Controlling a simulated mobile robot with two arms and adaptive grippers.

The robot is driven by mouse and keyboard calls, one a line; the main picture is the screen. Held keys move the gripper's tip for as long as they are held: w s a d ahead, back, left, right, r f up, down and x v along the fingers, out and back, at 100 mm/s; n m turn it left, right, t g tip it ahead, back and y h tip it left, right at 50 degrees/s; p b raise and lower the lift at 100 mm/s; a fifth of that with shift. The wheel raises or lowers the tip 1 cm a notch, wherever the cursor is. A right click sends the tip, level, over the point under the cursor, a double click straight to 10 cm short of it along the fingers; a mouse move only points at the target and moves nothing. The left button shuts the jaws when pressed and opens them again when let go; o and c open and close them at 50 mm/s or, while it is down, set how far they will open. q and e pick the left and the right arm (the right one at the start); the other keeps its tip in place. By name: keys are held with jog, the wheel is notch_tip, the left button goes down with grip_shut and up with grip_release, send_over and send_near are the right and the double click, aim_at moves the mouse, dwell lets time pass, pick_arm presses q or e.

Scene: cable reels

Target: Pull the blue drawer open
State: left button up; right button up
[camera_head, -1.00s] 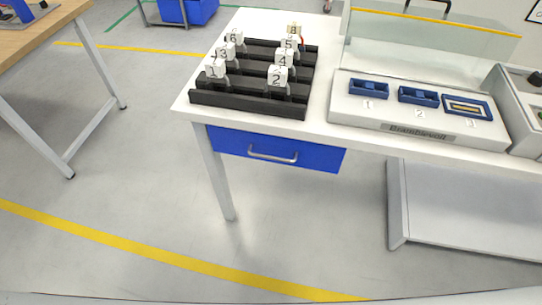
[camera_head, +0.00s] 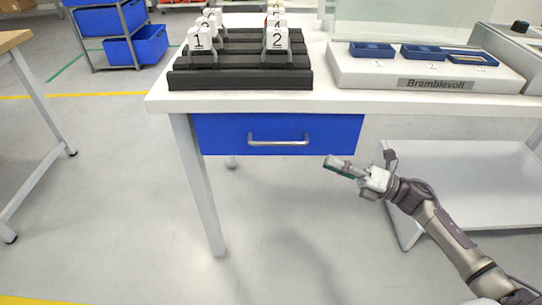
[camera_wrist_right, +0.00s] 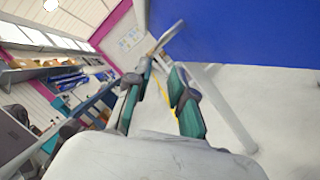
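The blue drawer (camera_head: 225,135) sits under the white tabletop and looks closed, with a silver bar handle (camera_head: 278,141) across its front. My right gripper (camera_head: 335,164) is in front of the drawer, to the right of the handle and a little below it in the head view. In the right wrist view the gripper (camera_wrist_right: 158,95) has its two green-padded fingers apart with nothing between them. The grey handle (camera_wrist_right: 168,38) shows beyond the fingertips, and the blue drawer front (camera_wrist_right: 260,30) fills the upper right. My left gripper is in neither view.
A black rack (camera_head: 240,78) with numbered white tags and a white Bramblevolt panel (camera_head: 370,75) stand on the white table (camera_head: 160,98). A table leg (camera_head: 198,185) is at left, and a grey lower shelf (camera_head: 470,170) at right. Floor below the drawer is clear.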

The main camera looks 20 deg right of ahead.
aim_at(283, 143)
jog(key=x, duration=1.3)
jog(key=shift+w+a, duration=0.2)
grip_shut()
